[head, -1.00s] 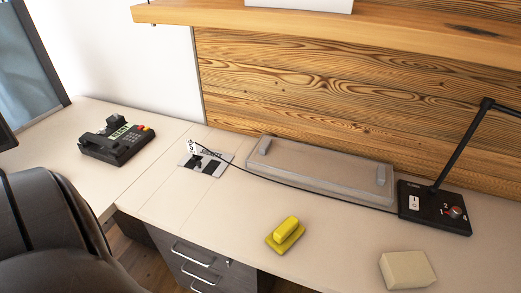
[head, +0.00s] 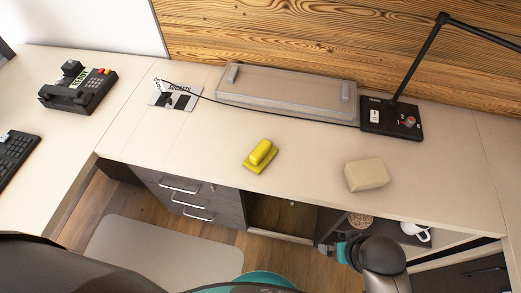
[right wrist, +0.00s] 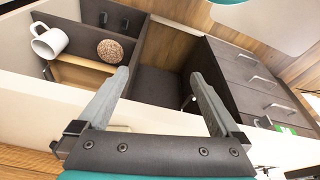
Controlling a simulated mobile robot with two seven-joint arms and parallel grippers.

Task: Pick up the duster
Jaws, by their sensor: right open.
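The duster (head: 261,154) is yellow, with a raised block-shaped handle on a flat base. It lies on the beige desk (head: 215,140) near the front edge, above the drawers, in the head view. I do not see it in the right wrist view. My right gripper (right wrist: 161,76) is open and empty in the right wrist view, facing the cabinet front and its open shelves. In the head view my right arm is at the bottom right, below the desk edge and apart from the duster. My left gripper is not in view.
A beige block (head: 367,175) lies right of the duster. A grey tray-like board (head: 285,90), a lamp base (head: 391,118) and a socket panel (head: 174,96) stand behind. A phone (head: 78,88) is at left. A mug (head: 415,231) sits on a shelf below. Desk around the duster is clear.

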